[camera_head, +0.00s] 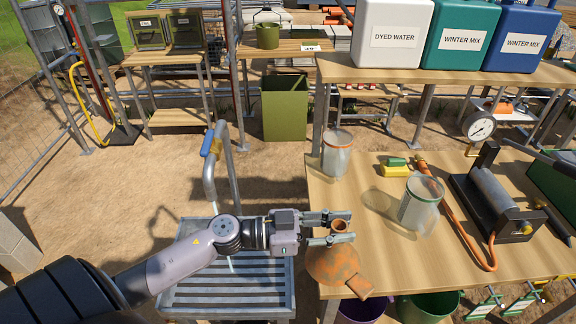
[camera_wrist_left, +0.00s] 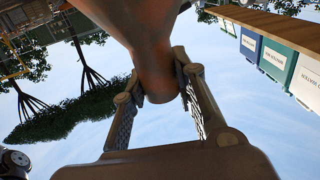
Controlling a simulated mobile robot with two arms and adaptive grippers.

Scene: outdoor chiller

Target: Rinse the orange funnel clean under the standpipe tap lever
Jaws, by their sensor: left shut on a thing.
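The orange funnel (camera_head: 333,263) hangs beside the left edge of the wooden table, spout up and wide mouth down, with brownish smudges on its cone. My left gripper (camera_head: 329,228) is shut on its narrow spout. In the left wrist view the funnel (camera_wrist_left: 150,50) passes between the two fingers (camera_wrist_left: 160,85). The standpipe (camera_head: 209,185) with its blue tap lever (camera_head: 209,142) stands left of the gripper, over a slatted metal grate (camera_head: 225,302). The funnel is right of the grate, apart from the standpipe. My forearm partly hides the outlet area. My right gripper is not visible.
The wooden table (camera_head: 330,195) holds two clear jars (camera_head: 336,153) (camera_head: 419,203), a green-yellow brush (camera_head: 395,168), an orange hose (camera_head: 455,210) and a dark roller device (camera_head: 495,200). Labelled boxes (camera_head: 392,35) stand behind. Purple and green buckets (camera_head: 428,306) sit below the table.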

